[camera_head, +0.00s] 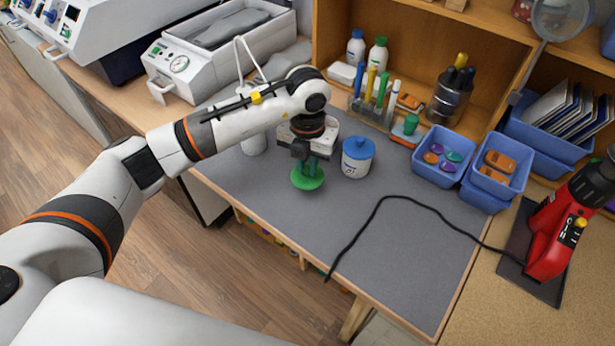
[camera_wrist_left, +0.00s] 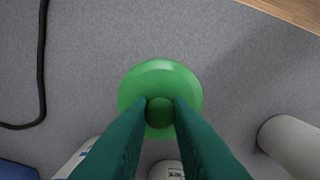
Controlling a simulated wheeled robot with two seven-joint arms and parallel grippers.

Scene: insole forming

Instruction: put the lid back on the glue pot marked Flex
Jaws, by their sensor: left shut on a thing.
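My left gripper (camera_head: 309,168) points down over the grey mat, its green fingers shut on the knob of a round green lid (camera_head: 306,181). The lid is level and fills the middle of the left wrist view (camera_wrist_left: 160,82); it appears to be above the mat. A white pot with a blue lid (camera_head: 359,158) stands just right of my gripper; its label is too small to read. In the left wrist view, a labelled white pot (camera_wrist_left: 168,171) shows partly at the bottom edge, between the fingers. My gripper and arm hide that area in the head view. No Flex marking is legible.
A plain white cylinder (camera_head: 253,145) stands left of my gripper. Blue trays (camera_head: 443,175), a pen holder and bottles line the back. A black cable (camera_head: 372,214) runs to a red tool (camera_head: 553,235) at right. The mat's front (camera_head: 400,270) is clear.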

